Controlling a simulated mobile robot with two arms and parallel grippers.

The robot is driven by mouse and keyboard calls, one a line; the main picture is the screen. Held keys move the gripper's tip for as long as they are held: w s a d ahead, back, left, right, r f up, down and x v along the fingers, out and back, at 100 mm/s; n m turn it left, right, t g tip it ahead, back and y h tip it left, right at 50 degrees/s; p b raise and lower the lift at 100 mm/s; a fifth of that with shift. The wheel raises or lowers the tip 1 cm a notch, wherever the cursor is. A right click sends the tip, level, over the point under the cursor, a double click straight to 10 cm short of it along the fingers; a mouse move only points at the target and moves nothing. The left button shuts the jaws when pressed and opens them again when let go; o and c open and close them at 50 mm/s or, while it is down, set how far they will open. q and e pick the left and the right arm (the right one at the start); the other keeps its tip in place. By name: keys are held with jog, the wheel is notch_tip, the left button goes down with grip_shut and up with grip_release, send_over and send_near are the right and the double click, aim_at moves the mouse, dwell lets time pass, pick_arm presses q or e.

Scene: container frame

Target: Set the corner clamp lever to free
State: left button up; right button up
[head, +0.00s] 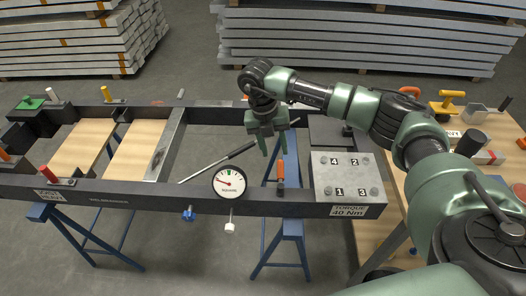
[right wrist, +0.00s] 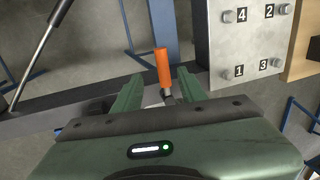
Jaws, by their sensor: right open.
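An orange-handled lever (head: 281,171) stands upright on the front rail of the dark frame, left of the numbered plate. I take it for the corner clamp lever, but no label on it is readable. My right gripper (head: 270,146) is open and points down just above and behind it in the head view. In the right wrist view the orange handle (right wrist: 164,67) shows between the two spread green fingers of the gripper (right wrist: 157,85), with no clear contact. The lever's base is partly hidden by the gripper body. My left gripper is not in view.
A metal plate (head: 345,176) with bolts numbered 1 to 4 sits right of the lever. A round "SQUARE" gauge (head: 229,182) is left of it. A red-handled lever (head: 47,172) and a yellow one (head: 106,94) stand farther left. A wooden bench (head: 395,180) holds tools at right.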

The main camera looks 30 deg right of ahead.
aim_at(280, 167)
jog(key=f, duration=0.1)
jog(key=s+f, duration=0.1)
jog(key=s+f+p, duration=0.1)
jog(key=shift+d+f, duration=0.35)
jog(key=shift+d, duration=0.05)
jog(key=shift+w+d+f, duration=0.1)
jog(key=shift+f, duration=0.55)
jog(key=shift+w+d+f, duration=0.1)
jog(key=shift+f, duration=0.5)
jog(key=shift+w+f, duration=0.1)
jog(key=shift+f, duration=0.25)
grip_shut()
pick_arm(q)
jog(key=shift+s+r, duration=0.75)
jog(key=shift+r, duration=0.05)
